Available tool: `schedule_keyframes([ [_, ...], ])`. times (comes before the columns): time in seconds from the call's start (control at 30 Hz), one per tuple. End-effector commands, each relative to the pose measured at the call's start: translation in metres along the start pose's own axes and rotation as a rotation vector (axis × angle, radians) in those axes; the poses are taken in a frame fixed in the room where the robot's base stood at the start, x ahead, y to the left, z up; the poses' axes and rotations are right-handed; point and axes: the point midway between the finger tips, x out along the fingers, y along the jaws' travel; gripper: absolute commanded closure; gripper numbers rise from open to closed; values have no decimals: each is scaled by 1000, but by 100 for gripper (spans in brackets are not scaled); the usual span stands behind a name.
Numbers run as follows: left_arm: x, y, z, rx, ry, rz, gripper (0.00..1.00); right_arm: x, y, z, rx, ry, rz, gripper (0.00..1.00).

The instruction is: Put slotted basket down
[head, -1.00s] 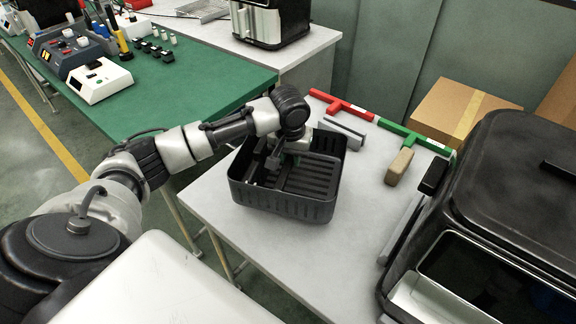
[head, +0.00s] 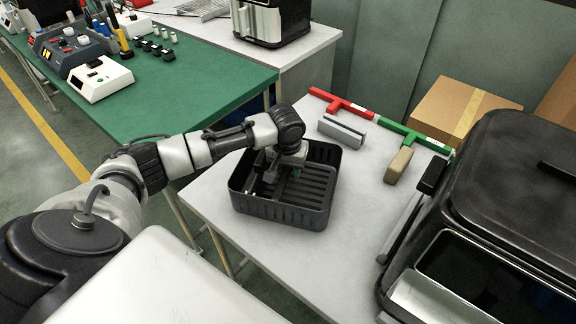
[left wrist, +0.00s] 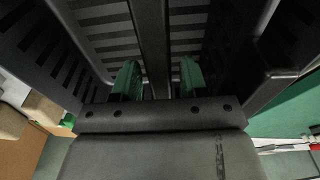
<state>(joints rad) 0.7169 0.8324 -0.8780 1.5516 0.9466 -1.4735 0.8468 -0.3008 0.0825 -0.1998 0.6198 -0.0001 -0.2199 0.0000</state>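The slotted basket (head: 285,213) is black, with slots in its floor and walls. In the head view it sits upright on the white table, near its left edge. My left gripper (head: 270,175) reaches down inside the basket from above, towards its left side. In the left wrist view its two green fingers (left wrist: 160,80) stand apart on either side of a dark bar of the basket (left wrist: 150,35), with a visible gap at each side. The fingertips are partly hidden in the head view. My right gripper does not show.
A grey block (head: 342,132), a red T-shaped tool (head: 340,103), a green T-shaped tool (head: 415,137) and a tan-headed brush (head: 398,165) lie behind and right of the basket. A large black fryer (head: 500,210) fills the right. The white table (head: 300,262) is clear in front.

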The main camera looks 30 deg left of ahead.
Motion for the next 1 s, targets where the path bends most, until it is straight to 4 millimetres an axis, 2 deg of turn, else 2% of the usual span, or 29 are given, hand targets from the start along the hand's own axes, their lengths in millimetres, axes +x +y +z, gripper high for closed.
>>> schedule_keyframes([
  [0.37,-5,0,-1,0,2,1,51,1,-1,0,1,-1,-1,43],
  [0.47,-17,0,-1,-1,2,2,51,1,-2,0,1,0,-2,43],
  [0.8,-88,0,-1,-1,4,2,51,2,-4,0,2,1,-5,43],
  [1.0,-115,0,-1,0,2,2,51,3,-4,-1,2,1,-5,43],
])
